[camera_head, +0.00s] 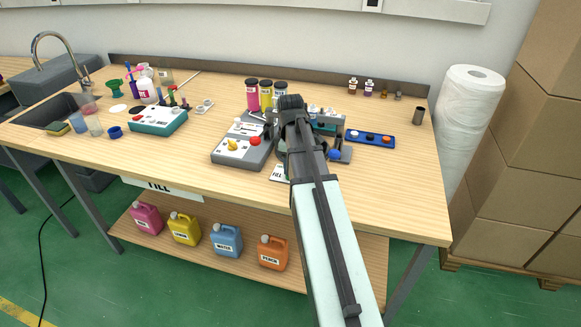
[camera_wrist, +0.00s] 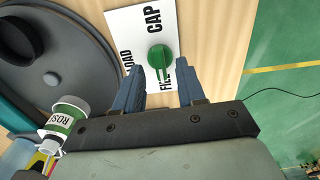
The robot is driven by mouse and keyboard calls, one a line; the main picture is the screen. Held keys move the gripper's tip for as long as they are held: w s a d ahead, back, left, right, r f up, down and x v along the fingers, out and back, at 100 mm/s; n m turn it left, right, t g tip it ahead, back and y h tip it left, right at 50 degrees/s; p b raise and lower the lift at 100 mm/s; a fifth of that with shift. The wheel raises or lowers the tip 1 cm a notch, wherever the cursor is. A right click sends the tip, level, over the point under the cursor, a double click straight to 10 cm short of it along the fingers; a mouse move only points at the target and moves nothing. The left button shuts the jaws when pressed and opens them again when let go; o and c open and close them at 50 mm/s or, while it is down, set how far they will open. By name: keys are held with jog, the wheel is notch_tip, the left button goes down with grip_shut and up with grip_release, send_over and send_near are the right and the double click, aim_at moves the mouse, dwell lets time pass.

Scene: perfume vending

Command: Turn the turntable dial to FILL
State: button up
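The green dial (camera_wrist: 161,56) sits on a white card (camera_wrist: 128,22) in the wrist view. The card reads LOAD, CAP and FILL. A narrow green bar on the dial extends toward the bottom of the picture, close to the FILL lettering. My gripper (camera_wrist: 164,84) is open, with its two blue fingers apart on either side of the dial's lower end. I cannot tell whether they touch it. The dark grey turntable (camera_wrist: 85,50) lies to the left. In the head view, my arm hides the dial; only a card corner marked FILL (camera_head: 278,174) shows.
In the head view, a grey control box (camera_head: 231,160) sits left of my arm and a blue button tray (camera_head: 371,138) right. The table's front edge is near the card.

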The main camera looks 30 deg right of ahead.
notch_tip(320, 180, up, 12)
dwell(0.6)
dwell(0.4)
